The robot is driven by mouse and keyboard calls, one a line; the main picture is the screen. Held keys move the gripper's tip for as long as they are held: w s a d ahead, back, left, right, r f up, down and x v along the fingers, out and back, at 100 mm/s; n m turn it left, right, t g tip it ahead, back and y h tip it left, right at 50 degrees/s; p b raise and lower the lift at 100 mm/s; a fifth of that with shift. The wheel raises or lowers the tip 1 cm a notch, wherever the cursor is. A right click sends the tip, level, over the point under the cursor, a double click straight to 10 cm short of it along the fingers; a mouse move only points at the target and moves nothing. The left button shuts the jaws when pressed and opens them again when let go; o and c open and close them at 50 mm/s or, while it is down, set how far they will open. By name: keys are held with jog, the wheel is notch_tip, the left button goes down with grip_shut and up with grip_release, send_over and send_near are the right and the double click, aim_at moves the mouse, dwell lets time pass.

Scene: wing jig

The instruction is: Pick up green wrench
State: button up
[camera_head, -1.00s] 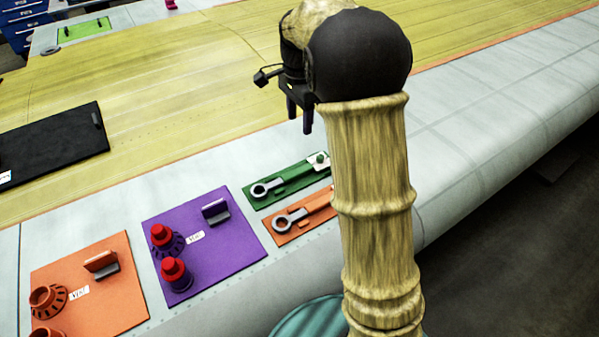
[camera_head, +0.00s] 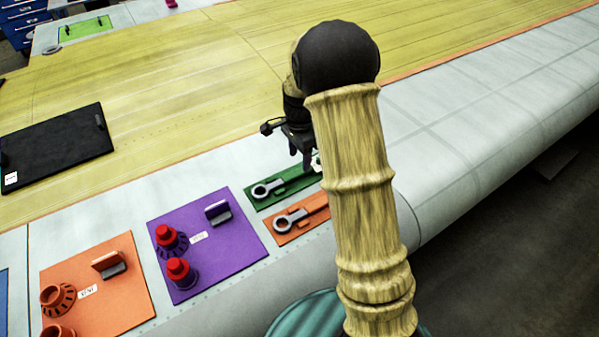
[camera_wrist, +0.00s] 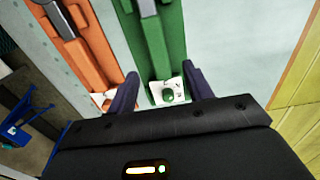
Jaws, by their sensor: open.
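A grey ring-ended wrench (camera_head: 267,190) lies on a green holder (camera_head: 301,187) on the pale wing edge. In the wrist view, part of the grey wrench (camera_wrist: 147,8) shows at the top edge, and the green holder (camera_wrist: 165,40) runs down to a white label with a green knob. My gripper (camera_head: 300,158) is above the far right end of the green holder. In the wrist view its two dark fingers (camera_wrist: 161,74) are open, one on each side of the labelled end, with nothing held. My arm hides the right end of the holder in the head view.
An orange holder (camera_head: 287,235) with a similar wrench lies right beside the green one. A purple board (camera_head: 220,255) with red-topped parts and an orange board (camera_head: 118,295) are to the left. A black panel (camera_head: 55,148) lies farther left. The wing surface to the right is clear.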

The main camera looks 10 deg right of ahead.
aim_at(299, 171)
jog(key=shift+f, duration=0.1)
jog(key=shift+f+p, duration=1.4)
jog(key=shift+f, duration=1.1)
jog(key=shift+c, duration=0.4)
grip_shut()
